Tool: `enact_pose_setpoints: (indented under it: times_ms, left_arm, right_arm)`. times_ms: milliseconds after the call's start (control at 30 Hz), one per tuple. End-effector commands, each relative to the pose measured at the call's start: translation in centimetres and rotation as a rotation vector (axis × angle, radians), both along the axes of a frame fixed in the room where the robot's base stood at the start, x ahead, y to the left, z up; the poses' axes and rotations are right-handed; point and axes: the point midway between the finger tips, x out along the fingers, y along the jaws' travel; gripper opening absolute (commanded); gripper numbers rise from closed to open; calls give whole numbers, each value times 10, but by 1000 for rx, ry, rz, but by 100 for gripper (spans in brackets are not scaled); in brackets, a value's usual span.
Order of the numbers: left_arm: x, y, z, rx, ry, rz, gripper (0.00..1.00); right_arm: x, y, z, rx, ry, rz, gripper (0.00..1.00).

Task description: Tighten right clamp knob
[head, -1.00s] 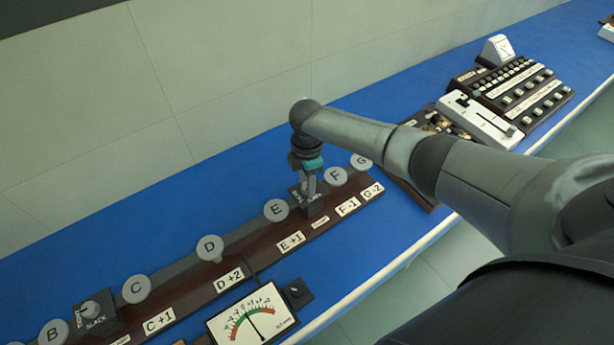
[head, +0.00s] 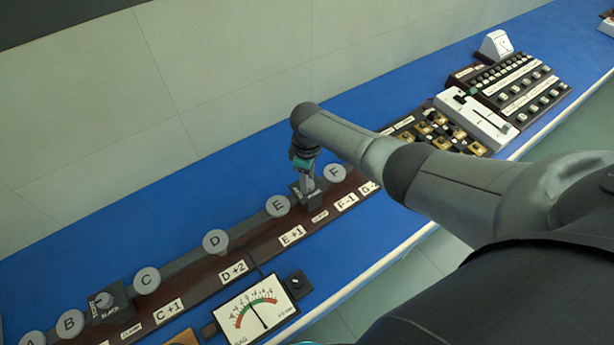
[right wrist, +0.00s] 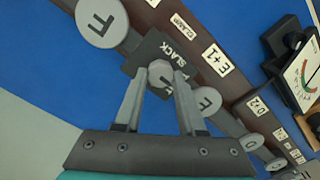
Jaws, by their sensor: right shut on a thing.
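The right clamp is a dark block (head: 312,199) on the rail between discs E and F. In the right wrist view its block (right wrist: 146,52) carries the word SLACK and a small grey round knob (right wrist: 161,74). My right gripper (head: 306,186) points down onto this clamp. In the right wrist view the fingers of the right gripper (right wrist: 160,82) are shut on the knob, one on each side. The head view hides most of the knob behind the fingers. The left clamp (head: 108,301), also marked SLACK, stands between discs B and C.
Lettered discs E (head: 278,206) and F (head: 335,173) stand close on either side of the gripper. A dial gauge (head: 252,309) sits in front of the rail. Keyed panels (head: 510,88) stand at the far right. The blue bench top behind the rail is clear.

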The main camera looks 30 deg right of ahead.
Motion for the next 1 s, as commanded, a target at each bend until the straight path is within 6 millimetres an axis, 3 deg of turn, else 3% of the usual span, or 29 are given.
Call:
enact_pose_setpoints:
  times_ms: [667,700,933,1000]
  left_arm:
    - [0,0,3,0,0,0,69]
    - [0,0,3,0,0,0,69]
    - [0,0,2,0,0,0,69]
    - [0,0,2,0,0,0,69]
  right_arm:
    - [1,-1,1,-2,-1,-57,0]
    - [1,-1,1,-2,-1,-57,44]
    - [1,-1,0,-1,-1,-55,69]
    - [0,-1,0,-1,-1,-55,69]
